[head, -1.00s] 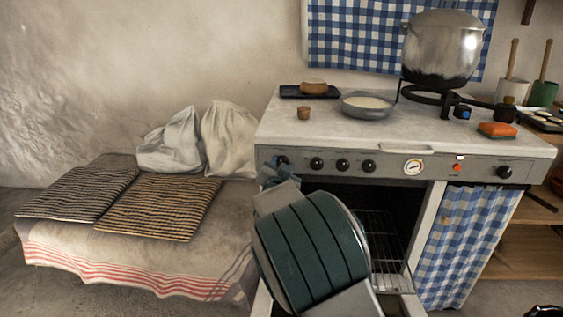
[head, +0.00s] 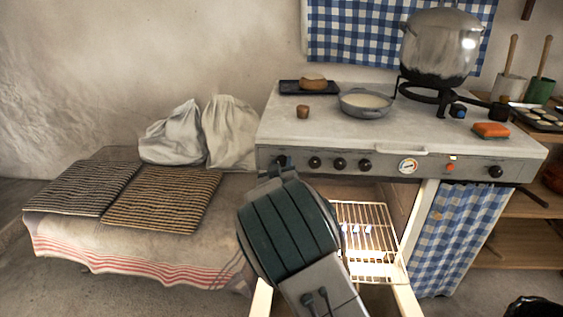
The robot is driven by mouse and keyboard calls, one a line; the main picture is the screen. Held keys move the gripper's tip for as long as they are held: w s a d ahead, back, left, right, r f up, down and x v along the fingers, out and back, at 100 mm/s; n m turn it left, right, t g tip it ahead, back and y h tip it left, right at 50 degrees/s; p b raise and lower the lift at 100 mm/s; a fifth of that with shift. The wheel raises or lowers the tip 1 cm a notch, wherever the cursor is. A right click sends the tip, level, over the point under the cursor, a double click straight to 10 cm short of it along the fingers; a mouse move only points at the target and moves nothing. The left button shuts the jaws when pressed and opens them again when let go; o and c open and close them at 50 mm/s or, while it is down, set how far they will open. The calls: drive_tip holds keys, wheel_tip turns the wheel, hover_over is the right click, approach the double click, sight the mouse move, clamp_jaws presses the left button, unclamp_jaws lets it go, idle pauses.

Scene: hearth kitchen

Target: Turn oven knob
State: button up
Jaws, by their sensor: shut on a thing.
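The oven's front panel (head: 385,165) carries a row of black knobs. The leftmost oven knob (head: 281,160) is mostly covered by my gripper (head: 282,168), which is shut on it. My dark green wrist hides much of the gripper, and the knob's pointer cannot be read. Two of the other knobs (head: 315,162) (head: 340,163) stand free to its right. The oven inside is brightly lit, with a wire rack (head: 368,235) showing, and its door (head: 408,302) hangs open below.
A large pot (head: 440,45) is on the burner. A bench with striped cushions (head: 160,202) is at the left.

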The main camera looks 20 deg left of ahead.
drive_tip(key=shift+n, duration=0.6)
drive_tip(key=o, duration=1)
drive_tip(key=shift+s, duration=0.1)
drive_tip(key=p+v, duration=0.1)
drive_tip(key=v, duration=1.2)
drive_tip(key=shift+s+p, duration=0.35)
